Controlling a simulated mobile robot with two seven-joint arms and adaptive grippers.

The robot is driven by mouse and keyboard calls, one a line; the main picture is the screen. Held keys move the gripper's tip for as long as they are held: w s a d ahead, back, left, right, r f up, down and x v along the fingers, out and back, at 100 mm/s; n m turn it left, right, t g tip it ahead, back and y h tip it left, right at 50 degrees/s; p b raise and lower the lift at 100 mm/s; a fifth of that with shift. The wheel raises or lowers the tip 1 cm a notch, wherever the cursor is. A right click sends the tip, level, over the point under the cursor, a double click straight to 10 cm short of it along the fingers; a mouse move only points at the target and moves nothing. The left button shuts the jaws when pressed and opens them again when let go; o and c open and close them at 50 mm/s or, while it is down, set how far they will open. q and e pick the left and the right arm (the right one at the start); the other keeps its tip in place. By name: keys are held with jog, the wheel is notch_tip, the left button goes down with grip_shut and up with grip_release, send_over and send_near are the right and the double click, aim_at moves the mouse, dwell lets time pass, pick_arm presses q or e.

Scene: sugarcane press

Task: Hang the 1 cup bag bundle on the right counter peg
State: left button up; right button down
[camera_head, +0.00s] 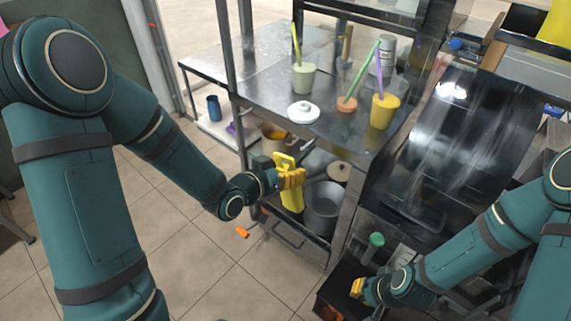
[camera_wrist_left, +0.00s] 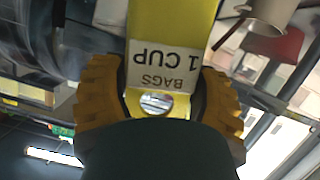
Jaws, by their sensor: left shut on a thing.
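The yellow 1 cup bag bundle (camera_head: 291,198) hangs upright from my left gripper (camera_head: 289,178), in front of the metal counter's lower shelf. In the left wrist view the bundle (camera_wrist_left: 171,35) shows a white label reading "BAGS 1 CUP". The left gripper's yellow fingers (camera_wrist_left: 156,104) are on either side of it, shut on its end. My right gripper (camera_head: 357,288) is low at the right, away from the bundle; its finger opening is too small to tell. I cannot make out the right counter peg.
The metal counter (camera_head: 262,88) holds a yellow cup (camera_head: 383,112), a pale green cup (camera_head: 303,79) and a white lid (camera_head: 303,112). A grey pot (camera_head: 322,207) sits on the shelf beside the bundle. An orange piece (camera_head: 242,232) lies on the open tiled floor.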

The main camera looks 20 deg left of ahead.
pick_arm(q)
jog(key=shift+f, duration=0.2)
jog(key=shift+w, duration=0.1)
jog(key=shift+x, duration=0.8)
jog(key=r+x, duration=0.1)
jog(key=x, duration=0.8)
jog(key=shift+w+r, duration=0.35)
jog(key=shift+a, duration=0.15)
dwell(0.7)
